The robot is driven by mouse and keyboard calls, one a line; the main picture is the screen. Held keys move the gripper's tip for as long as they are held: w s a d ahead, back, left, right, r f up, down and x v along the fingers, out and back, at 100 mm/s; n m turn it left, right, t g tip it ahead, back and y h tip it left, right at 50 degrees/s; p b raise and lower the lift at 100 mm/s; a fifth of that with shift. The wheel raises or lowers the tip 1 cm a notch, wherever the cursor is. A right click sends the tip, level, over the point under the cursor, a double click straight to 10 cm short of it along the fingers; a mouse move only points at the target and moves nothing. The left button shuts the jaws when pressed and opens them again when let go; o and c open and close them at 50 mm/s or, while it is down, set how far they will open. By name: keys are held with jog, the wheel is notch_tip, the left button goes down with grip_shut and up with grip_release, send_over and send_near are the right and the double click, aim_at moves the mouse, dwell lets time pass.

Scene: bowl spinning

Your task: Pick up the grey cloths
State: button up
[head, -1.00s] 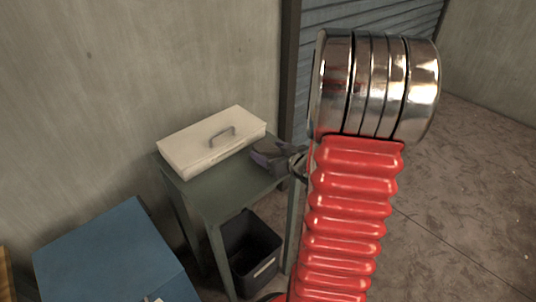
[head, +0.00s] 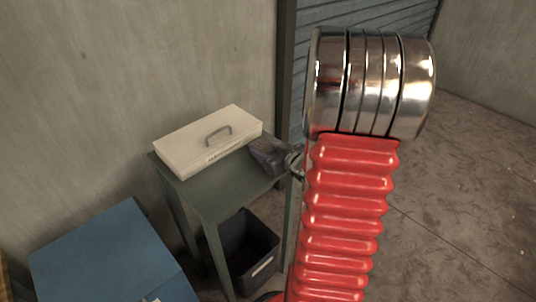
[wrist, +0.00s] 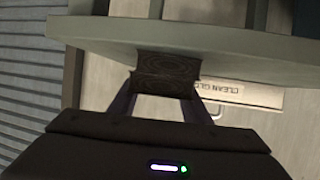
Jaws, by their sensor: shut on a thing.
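The cloths (wrist: 166,65) show in the wrist view as a small dark grey-brown patterned bundle at the edge of the green table. My gripper (wrist: 165,88) is shut on them, with one finger on each side. The wrist view is upside down, and the table edge lies right against the bundle. In the head view my gripper (head: 266,155) is at the right side of the table top, beside the white box. The cloths cannot be made out there, and my red arm covers part of the view.
The green table (head: 215,192) carries a white lidded box (head: 200,146) with a handle and a label. A black bin (head: 250,248) stands below. A blue box (head: 100,250) is at the lower left. A wall is behind the table; open floor (head: 460,200) lies right.

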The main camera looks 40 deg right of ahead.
aim_at(266, 149)
jog(key=shift+c, duration=0.3)
jog(key=shift+r, duration=5)
